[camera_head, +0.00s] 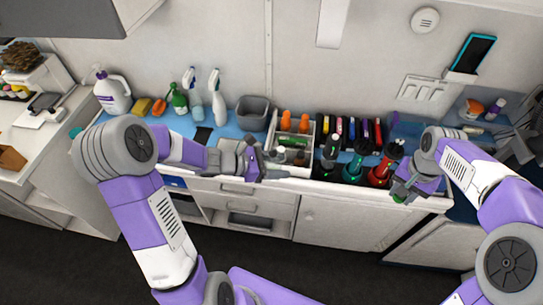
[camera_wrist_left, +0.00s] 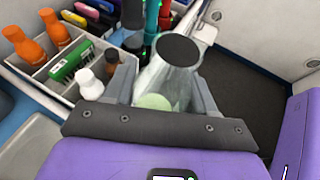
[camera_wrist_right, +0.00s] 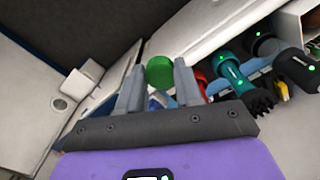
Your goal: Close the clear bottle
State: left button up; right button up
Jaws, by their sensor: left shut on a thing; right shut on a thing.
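My left gripper (camera_head: 270,170) is shut on the clear bottle (camera_wrist_left: 165,78), which lies between its fingers in the left wrist view. The bottle is see-through, with a dark round end (camera_wrist_left: 180,50) pointing away from the wrist and a pale green patch near the jaws. In the head view the bottle is hard to make out. My right gripper (camera_head: 402,192) is shut on a green cap (camera_wrist_right: 160,70), seen between its fingertips in the right wrist view. The cap is well apart from the bottle, to its right in the head view.
A white divided caddy (camera_head: 291,139) with orange bottles stands behind my left gripper. Several dark, green and red grooming tools (camera_head: 354,168) stand along the counter edge between the grippers. A grey bin (camera_head: 252,113) and spray bottles (camera_head: 216,96) stand further left. Open space lies in front of the counter.

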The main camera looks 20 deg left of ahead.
pick_arm(q)
jog(key=shift+d, duration=0.1)
pick_arm(e)
jog(key=shift+d, duration=0.1)
pick_arm(q)
jog(key=shift+w, duration=0.1)
